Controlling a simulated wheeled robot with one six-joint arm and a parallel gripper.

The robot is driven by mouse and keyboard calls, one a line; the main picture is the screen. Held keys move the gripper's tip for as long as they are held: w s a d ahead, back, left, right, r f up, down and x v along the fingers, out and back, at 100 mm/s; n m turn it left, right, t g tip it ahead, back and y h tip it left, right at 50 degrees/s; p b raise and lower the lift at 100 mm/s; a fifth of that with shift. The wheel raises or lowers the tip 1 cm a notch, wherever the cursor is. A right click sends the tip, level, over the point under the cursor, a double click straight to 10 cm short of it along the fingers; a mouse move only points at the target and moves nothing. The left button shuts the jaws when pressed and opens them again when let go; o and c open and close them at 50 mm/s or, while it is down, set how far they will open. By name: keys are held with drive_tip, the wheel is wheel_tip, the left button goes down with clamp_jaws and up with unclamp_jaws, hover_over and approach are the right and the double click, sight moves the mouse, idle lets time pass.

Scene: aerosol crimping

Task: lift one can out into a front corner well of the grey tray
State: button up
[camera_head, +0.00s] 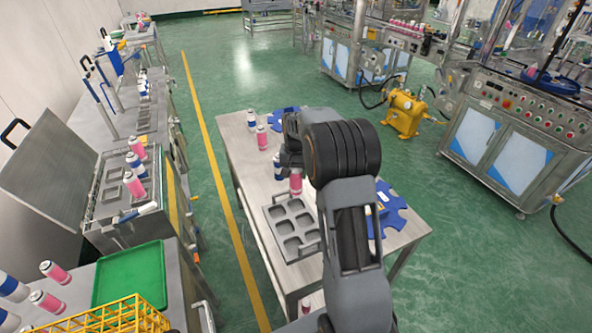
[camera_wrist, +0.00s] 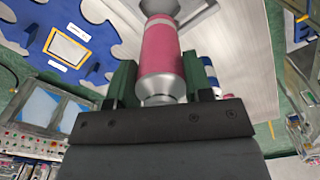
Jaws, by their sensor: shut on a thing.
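My gripper (camera_wrist: 158,82) is shut on a pink can (camera_wrist: 160,52) with silver ends, its green fingers at either side in the wrist view. In the head view, my gripper (camera_head: 292,158) is partly hidden by my arm, and the pink can (camera_head: 296,184) shows below it at the back edge of the grey tray (camera_head: 268,212). I cannot tell whether the can touches anything below. The wells of the tray that show look empty; my arm hides its right side.
A blue-and-white can (camera_head: 278,166) stands close left of my gripper. Another pink can (camera_head: 262,138) and blue-and-white can (camera_head: 251,120) stand farther back on the steel table (camera_head: 240,150). Blue notched plates (camera_head: 392,208) lie at the right and back.

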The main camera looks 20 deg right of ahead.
sight(296, 191)
drive_tip(key=shift+f+b, duration=2.55)
drive_tip(key=shift+f, duration=1.75)
drive_tip(key=shift+f+b, duration=0.3)
drive_tip(key=shift+f, duration=0.15)
drive_tip(key=o, duration=1.2)
wheel_tip(296, 191, up, 14)
drive_tip(key=shift+f+b, duration=0.1)
drive_tip(key=shift+b, duration=0.25)
drive_tip(key=shift+w, duration=0.1)
